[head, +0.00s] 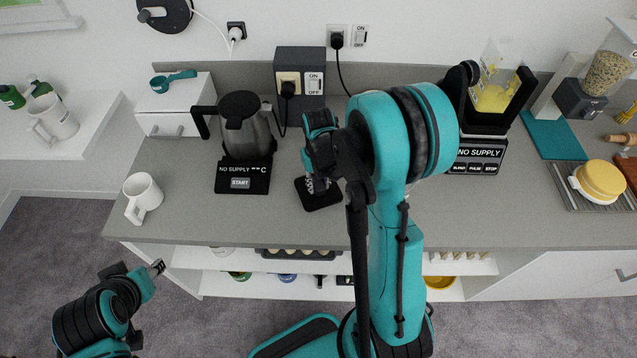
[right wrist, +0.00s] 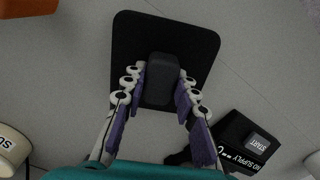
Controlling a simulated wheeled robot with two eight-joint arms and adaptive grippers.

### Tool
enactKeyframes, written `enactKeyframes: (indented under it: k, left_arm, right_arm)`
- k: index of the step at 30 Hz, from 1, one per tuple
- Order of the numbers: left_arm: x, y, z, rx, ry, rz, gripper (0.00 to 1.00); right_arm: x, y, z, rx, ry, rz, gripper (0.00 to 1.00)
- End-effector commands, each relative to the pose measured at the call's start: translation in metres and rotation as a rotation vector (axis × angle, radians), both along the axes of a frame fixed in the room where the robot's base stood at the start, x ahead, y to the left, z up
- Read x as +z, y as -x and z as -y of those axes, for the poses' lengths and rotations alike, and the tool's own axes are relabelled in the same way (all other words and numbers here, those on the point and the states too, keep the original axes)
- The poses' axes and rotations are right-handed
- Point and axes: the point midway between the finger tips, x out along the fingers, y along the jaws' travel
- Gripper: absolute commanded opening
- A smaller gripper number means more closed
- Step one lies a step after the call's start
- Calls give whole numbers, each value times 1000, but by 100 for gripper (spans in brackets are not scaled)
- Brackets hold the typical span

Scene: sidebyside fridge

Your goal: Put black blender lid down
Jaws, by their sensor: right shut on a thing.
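The black blender lid (head: 318,194) is a flat square plate with a raised block handle. It is over the grey counter between the kettle and the blender. My right gripper (head: 313,180) is shut on its handle. In the right wrist view the lid (right wrist: 205,45) shows its full plate, with my right gripper's fingers (right wrist: 160,88) on both sides of the handle. I cannot tell whether the lid touches the counter. The blender (head: 493,95), with yellow contents, stands to the right, partly hidden by my right arm. My left gripper (head: 156,268) is low at the left, away from the counter.
The kettle (head: 241,130) on its black base stands left of the lid, and a white mug (head: 143,194) is at the counter's left end. A grey socket box (head: 300,75) stands behind. The counter (head: 285,222) is bare around the lid, with its front edge close by.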

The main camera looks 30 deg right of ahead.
Motion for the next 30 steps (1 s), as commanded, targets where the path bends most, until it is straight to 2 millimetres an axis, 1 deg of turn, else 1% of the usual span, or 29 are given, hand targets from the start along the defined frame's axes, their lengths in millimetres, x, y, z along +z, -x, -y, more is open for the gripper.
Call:
enactKeyframes:
  k: [2,3,5,14,17,20,27,30]
  left_arm:
    - [-4,0,0,0,0,0,40]
    - [-4,0,0,0,0,0,40]
    - [-3,0,0,0,0,0,40]
    - [-2,0,0,0,0,0,40]
    - [3,0,0,0,0,0,40]
    - [6,0,0,0,0,0,40]
    - [20,0,0,0,0,0,40]
    - [24,0,0,0,0,0,40]
  right_arm:
    - [-4,0,0,0,0,0,0]
    - [-3,0,0,0,0,0,34]
    - [-3,0,0,0,0,0,49]
    - [-2,0,0,0,0,0,49]
    - [3,0,0,0,0,0,49]
    - [18,0,0,0,0,0,49]
    - [73,0,0,0,0,0,49]
    - [92,0,0,0,0,0,49]
